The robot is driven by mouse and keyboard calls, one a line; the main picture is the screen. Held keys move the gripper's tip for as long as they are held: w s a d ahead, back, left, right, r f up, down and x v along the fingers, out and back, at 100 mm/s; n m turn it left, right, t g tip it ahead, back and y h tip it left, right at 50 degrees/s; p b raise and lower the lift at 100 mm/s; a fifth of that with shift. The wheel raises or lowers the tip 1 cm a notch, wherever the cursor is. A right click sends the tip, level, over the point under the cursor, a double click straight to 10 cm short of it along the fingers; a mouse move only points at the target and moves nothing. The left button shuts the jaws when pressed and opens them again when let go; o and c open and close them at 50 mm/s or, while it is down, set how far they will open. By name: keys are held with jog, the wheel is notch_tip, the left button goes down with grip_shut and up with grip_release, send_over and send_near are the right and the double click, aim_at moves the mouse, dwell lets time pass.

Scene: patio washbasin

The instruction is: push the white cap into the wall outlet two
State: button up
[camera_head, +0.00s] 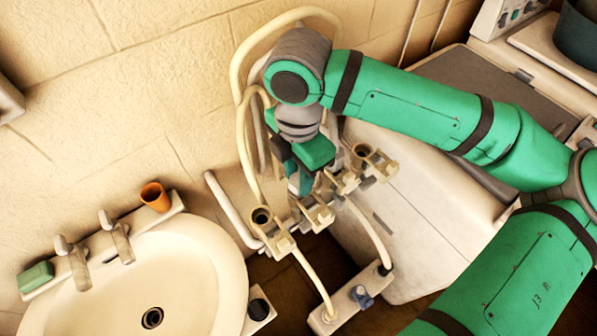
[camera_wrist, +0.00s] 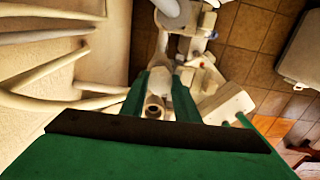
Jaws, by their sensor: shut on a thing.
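My gripper (camera_head: 302,184) points down at the row of cream wall outlets, and my wrist covers part of that row in the head view. In the wrist view my green fingers (camera_wrist: 160,98) are closed around a pale, angular piece (camera_wrist: 159,80), which looks like the white cap. A cream round end with a dark hole (camera_wrist: 153,107) shows between the fingers; I cannot tell whether it belongs to the cap or to an outlet. One outlet with a dark round opening (camera_head: 261,216) is left of my gripper, another (camera_head: 361,151) is to its right. No outlet numbers are legible.
Cream hoses (camera_head: 243,140) loop up the wall behind my gripper. The washbasin (camera_head: 195,275) with two taps and an orange cup (camera_head: 155,196) is at left. A pale fixture with a blue knob (camera_head: 361,297) is below the outlets. A white cabinet (camera_head: 420,200) stands at right.

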aim_at(298, 179)
jog(key=shift+f, duration=0.1)
jog(key=o, duration=0.8)
jog(key=shift+c, duration=0.2)
notch_tip(298, 179, up, 11)
dwell(0.7)
